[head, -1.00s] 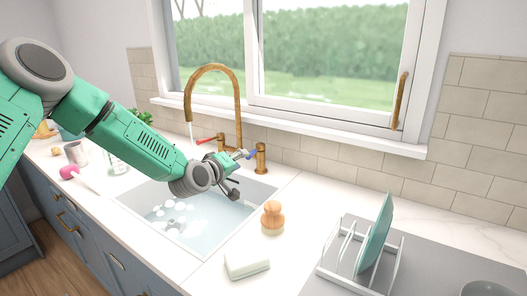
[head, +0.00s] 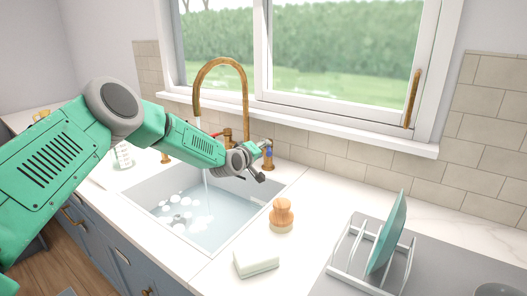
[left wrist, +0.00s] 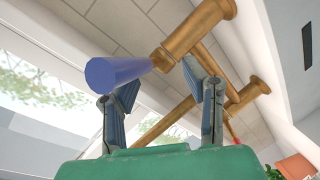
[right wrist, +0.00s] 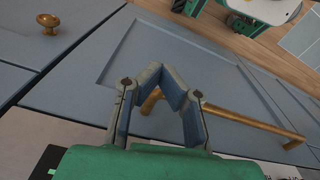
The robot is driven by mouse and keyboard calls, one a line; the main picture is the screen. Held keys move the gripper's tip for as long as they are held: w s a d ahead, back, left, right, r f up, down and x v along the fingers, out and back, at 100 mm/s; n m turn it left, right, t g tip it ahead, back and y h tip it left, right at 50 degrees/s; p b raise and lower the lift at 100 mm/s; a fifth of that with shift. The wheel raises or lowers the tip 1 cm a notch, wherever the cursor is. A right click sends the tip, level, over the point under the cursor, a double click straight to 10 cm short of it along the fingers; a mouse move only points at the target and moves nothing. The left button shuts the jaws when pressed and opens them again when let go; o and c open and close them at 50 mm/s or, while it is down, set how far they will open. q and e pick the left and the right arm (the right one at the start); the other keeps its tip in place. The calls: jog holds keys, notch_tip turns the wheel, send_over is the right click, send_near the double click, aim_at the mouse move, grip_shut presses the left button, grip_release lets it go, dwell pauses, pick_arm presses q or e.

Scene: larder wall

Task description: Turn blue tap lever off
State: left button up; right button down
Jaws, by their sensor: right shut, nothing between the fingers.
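The blue tap lever (head: 269,153) is on a brass post at the right of the brass tap (head: 246,100). In the left wrist view, the lever (left wrist: 118,72) sticks out from its brass body, close beyond the fingertips. My left gripper (head: 264,161) is right at the lever in the head view. Its fingers stand apart in the left wrist view (left wrist: 162,82), and I cannot tell whether either one touches the lever. Water (head: 206,182) runs from the spout. My right gripper (right wrist: 168,78) is shut and empty, with its fingertips together.
The sink (head: 150,224) holds water and suds below my left arm. A red lever (head: 214,133) is partly hidden behind that arm. A wooden brush (head: 282,213), a soap block (head: 256,261) and a dish rack (head: 345,272) stand to the right. My right gripper faces a cupboard handle (right wrist: 235,119).

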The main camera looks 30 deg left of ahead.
pick_arm(q)
jog(key=shift+s+a+f, duration=0.15)
jog(key=shift+a+f, duration=0.1)
jog(key=shift+a, duration=0.4)
jog(key=shift+d, duration=0.1)
jog(key=c, duration=0.6)
jog(key=shift+d, duration=0.35)
grip_shut()
jog(key=shift+d+f, duration=0.3)
jog(key=o, duration=0.6)
grip_release()
jog(key=shift+a+r, duration=0.15)
jog(key=shift+r, duration=0.15)
